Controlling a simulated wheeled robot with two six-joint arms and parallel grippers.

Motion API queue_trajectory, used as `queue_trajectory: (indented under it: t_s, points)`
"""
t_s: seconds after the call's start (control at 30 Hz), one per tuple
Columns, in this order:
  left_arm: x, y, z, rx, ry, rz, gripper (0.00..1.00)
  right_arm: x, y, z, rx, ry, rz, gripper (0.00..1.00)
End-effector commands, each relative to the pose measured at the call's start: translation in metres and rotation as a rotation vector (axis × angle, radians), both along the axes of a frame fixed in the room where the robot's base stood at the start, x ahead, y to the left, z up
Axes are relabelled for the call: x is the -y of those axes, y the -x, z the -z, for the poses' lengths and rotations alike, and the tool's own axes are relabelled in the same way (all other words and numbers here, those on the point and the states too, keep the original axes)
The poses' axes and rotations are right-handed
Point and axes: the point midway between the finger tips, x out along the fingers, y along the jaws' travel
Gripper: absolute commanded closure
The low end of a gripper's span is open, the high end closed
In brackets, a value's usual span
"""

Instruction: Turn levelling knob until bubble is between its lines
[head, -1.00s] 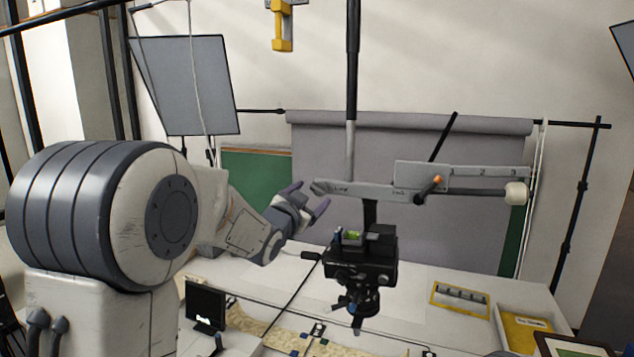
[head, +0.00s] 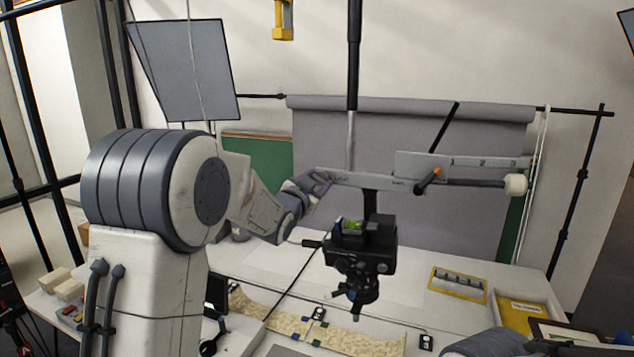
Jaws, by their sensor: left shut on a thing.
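A black geared camera head (head: 360,257) hangs below a grey horizontal bar (head: 375,183). A small green bubble level (head: 352,225) sits on top of the head; its bubble and lines are too small to make out. Dark knobs and a handle stick out from the head's side and underside; I cannot tell which is the levelling knob. My left gripper (head: 319,183) is at the left end of the grey bar, above and left of the head, its fingers closed around that end. The fingers partly hide what they hold. My right gripper is out of view.
An orange-tipped lever (head: 436,172) and a white end knob (head: 515,185) are on the bar's right part. Below lie a patterned strip (head: 330,333), a yellow-framed tray (head: 457,283) and a yellow box (head: 525,312). A black column (head: 353,60) rises behind.

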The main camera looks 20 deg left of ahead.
Motion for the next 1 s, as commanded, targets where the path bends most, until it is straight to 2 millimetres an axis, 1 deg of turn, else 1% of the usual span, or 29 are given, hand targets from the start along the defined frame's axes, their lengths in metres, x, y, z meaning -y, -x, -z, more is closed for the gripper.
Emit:
queue_trajectory:
  t_s: [0.17,0.27,0.5,0.7,0.8,1.0]
  points:
    - [0.0,0.0,0.004,0.004,-0.039,0.0,1.0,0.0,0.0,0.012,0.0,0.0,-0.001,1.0]
    - [0.001,0.0,0.005,0.01,-0.085,0.0,1.0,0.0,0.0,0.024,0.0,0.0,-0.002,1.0]
    - [0.001,0.0,0.008,0.028,-0.258,-0.001,1.0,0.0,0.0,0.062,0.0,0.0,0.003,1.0]
    - [0.001,0.001,0.008,0.042,-0.417,0.0,1.0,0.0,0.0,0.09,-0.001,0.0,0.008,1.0]
    - [0.002,0.001,0.007,0.048,-0.488,-0.001,1.0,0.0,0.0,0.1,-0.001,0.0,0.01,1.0]
    - [0.002,0.0,0.005,0.057,-0.597,0.0,1.0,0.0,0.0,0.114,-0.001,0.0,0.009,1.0]
